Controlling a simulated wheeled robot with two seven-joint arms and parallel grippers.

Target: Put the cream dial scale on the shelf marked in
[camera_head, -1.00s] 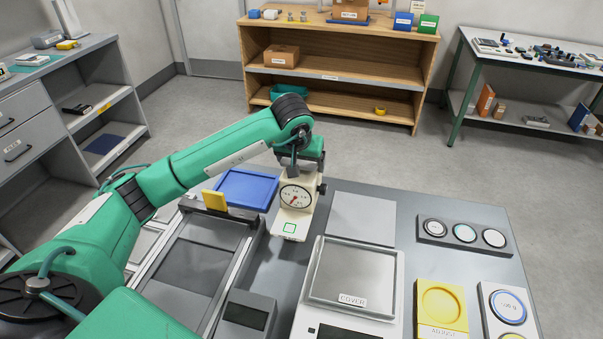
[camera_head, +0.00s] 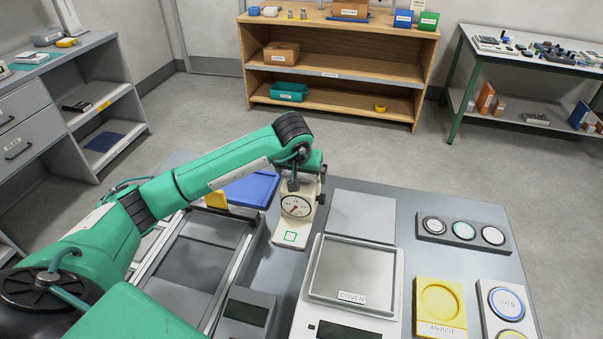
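The cream dial scale (camera_head: 291,226) is upright at the back middle of the near grey table, its round dial facing me. My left gripper (camera_head: 306,186) is at the scale's upper part, with dark finger parts at its sides, and looks shut on it. The far finger is partly hidden. I cannot tell whether the scale's base touches the table. A wooden shelf unit (camera_head: 340,57) stands across the room, with a small label on its middle shelf edge (camera_head: 330,75); its writing is too small to read. My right gripper is not in view.
A blue tray (camera_head: 262,190) and a yellow block (camera_head: 216,200) lie left of the scale. A flat balance marked COVER (camera_head: 352,299) is at its right. The wooden unit holds a cardboard box (camera_head: 281,53), a teal bin (camera_head: 289,92) and a yellow roll (camera_head: 380,108). Open floor lies between.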

